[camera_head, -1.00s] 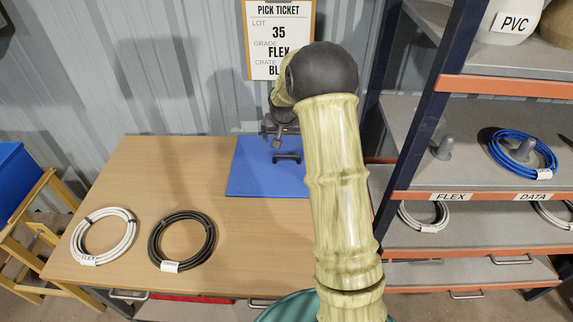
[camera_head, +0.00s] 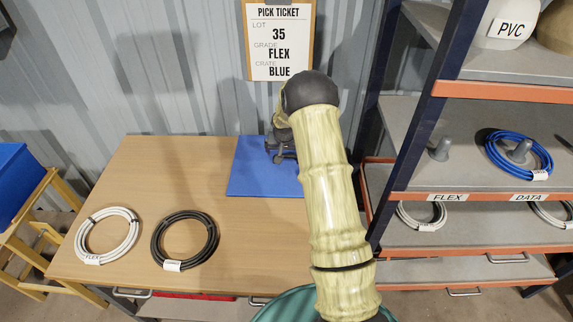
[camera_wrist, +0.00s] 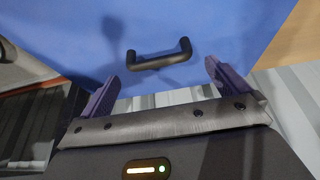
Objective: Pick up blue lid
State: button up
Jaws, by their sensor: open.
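The blue lid (camera_head: 250,178) lies flat at the back of the wooden table in the head view, partly hidden by my arm. In the wrist view the blue lid (camera_wrist: 225,25) fills the upper part, with a black bar handle (camera_wrist: 160,61) standing on it. My gripper (camera_wrist: 160,80) is open, with one dark purple finger on each side of the handle's span. The fingertips are short of the handle and nothing is between them. In the head view my gripper (camera_head: 281,152) is over the lid's right part, mostly hidden behind my arm.
A white cable coil (camera_head: 108,236) and a black coil (camera_head: 184,240) lie on the table (camera_head: 160,180). A shelf rack (camera_head: 405,120) with coils stands close on the right. A pick ticket (camera_head: 279,40) on the wall reads FLEX, BLUE. A blue crate (camera_head: 18,180) stands at far left.

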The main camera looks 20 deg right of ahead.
aim_at(286, 156)
jog(key=shift+p+x, duration=1)
jog(key=shift+x, duration=1.6)
jog(key=shift+d, duration=0.1)
jog(key=shift+s, duration=0.1)
jog(key=shift+c, duration=0.4)
jog(key=c, duration=1.4)
jog(key=shift+o, duration=0.2)
jog(key=shift+r, duration=0.15)
notch_tip(286, 156, up, 10)
jog(key=b, duration=0.2)
